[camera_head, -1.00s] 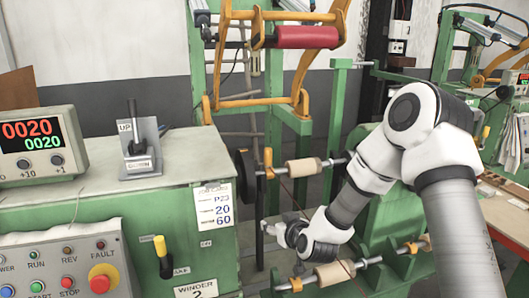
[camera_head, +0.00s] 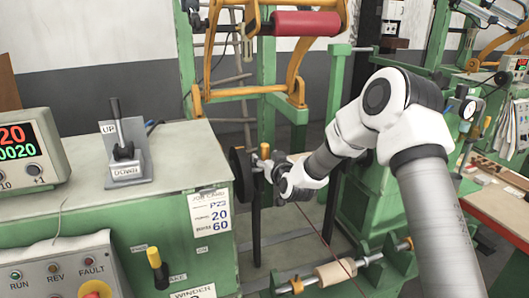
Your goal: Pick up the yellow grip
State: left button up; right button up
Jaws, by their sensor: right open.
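A small yellow-orange grip (camera_head: 265,151) stands upright on the crank beside the dark handwheel (camera_head: 241,172), at the right end of the green winder cabinet. My right gripper (camera_head: 268,165) is open, close to this grip on its right. The fingers are small and partly overlap the crank, so I cannot tell whether they touch it. Another yellow grip, on a black brake lever (camera_head: 154,258), sticks out from the cabinet front at lower left, well away from my gripper. My left gripper is not in view.
A grey up/down lever box (camera_head: 124,160) and a counter display (camera_head: 22,150) stand on the cabinet. A yellow frame with a red roller (camera_head: 305,23) rises behind. A wooden spool (camera_head: 335,272) on a shaft lies low, below my right arm.

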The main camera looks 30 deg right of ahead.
jog(key=shift+s+r, duration=0.15)
jog(key=shift+s, duration=0.1)
jog(key=shift+c, duration=1.4)
jog(key=shift+s+a+r, duration=0.1)
jog(key=c, duration=0.6)
grip_shut()
